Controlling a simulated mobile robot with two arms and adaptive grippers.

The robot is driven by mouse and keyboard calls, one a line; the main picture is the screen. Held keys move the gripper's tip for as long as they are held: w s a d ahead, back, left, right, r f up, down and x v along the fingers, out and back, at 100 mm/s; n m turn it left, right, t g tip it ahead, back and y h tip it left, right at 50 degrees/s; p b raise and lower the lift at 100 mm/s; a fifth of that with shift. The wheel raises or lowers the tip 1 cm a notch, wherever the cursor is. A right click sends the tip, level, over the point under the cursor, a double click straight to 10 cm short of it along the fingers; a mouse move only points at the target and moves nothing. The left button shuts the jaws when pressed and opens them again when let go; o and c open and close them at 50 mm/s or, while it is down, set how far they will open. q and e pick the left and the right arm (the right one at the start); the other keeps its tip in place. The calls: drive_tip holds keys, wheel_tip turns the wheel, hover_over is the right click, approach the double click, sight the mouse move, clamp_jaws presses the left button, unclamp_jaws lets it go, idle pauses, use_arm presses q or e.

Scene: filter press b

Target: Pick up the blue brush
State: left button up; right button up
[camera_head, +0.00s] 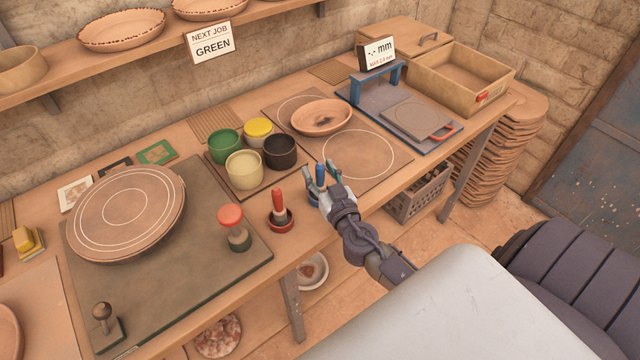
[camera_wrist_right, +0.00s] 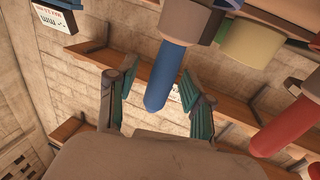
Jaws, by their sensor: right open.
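The blue brush (camera_head: 321,174) stands upright near the table's front edge, its lower part mostly hidden behind my right gripper (camera_head: 320,169). In the right wrist view the blue brush's handle (camera_wrist_right: 166,76) lies between the two green-padded fingers of my right gripper (camera_wrist_right: 157,80). The fingers are open, one on each side of the handle, with a visible gap on the left side; contact on the right side is hard to tell. My left gripper is not in view.
Green, yellow, cream and black pots sit behind on a tray (camera_head: 222,182). A red-topped stamp (camera_head: 231,217) stands further left. A bowl (camera_head: 320,117) rests on a marked board.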

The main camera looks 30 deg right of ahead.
drive_tip(key=shift+s, duration=0.1)
clamp_jaws()
drive_tip(key=shift+r, duration=0.1)
